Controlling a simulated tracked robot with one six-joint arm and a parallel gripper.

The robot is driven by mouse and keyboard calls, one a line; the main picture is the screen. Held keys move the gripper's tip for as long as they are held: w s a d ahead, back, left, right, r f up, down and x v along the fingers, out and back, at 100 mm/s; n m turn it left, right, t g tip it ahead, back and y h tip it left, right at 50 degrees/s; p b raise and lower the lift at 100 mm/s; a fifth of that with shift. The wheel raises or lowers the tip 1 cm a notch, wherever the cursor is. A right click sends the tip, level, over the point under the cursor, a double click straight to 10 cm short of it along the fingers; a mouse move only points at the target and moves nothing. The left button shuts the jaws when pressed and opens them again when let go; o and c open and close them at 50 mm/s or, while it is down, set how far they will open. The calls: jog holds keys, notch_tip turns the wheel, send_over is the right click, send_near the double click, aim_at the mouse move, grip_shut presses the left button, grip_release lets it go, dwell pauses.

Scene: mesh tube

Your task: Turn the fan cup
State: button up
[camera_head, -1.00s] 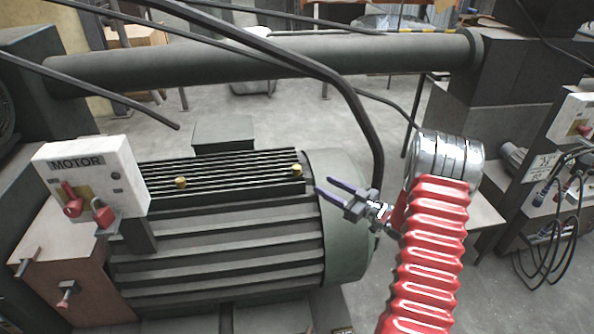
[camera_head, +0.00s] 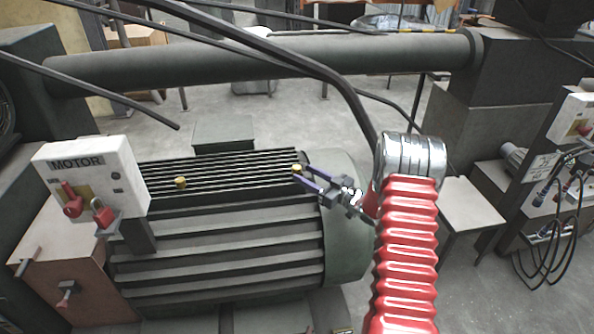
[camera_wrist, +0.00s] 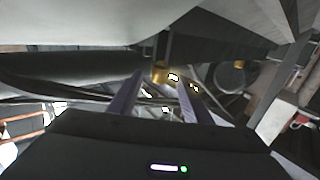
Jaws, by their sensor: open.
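The green motor (camera_head: 215,230) has two small brass cups on its ribbed top: a right one (camera_head: 297,167) and a left one (camera_head: 181,182). I cannot tell from the pictures which is the fan cup. My gripper (camera_head: 300,173) is open, with its purple fingertips at the right cup. In the wrist view one brass cup (camera_wrist: 160,73) shows between and just beyond the two fingertips (camera_wrist: 160,80). Whether the fingers touch it is unclear. The other brass cup (camera_wrist: 238,65) shows farther right in the wrist view, beyond the fingers.
A thick pipe (camera_head: 250,60) runs behind the motor, and a dark bent cable or bar (camera_head: 345,95) passes close behind my arm. A white MOTOR switch box (camera_head: 90,175) with red locks stands at the left. A small table (camera_head: 470,205) is at the right.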

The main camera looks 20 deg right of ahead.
aim_at(300, 172)
jog(key=x, duration=0.5)
jog(key=shift+c, duration=0.4)
jog(key=shift+s, duration=0.1)
jog(key=c, duration=1)
jog(key=shift+o, duration=0.2)
jog(key=shift+m+t+h, duration=0.5)
jog(key=shift+m+h, duration=0.2)
jog(key=shift+h, duration=0.3)
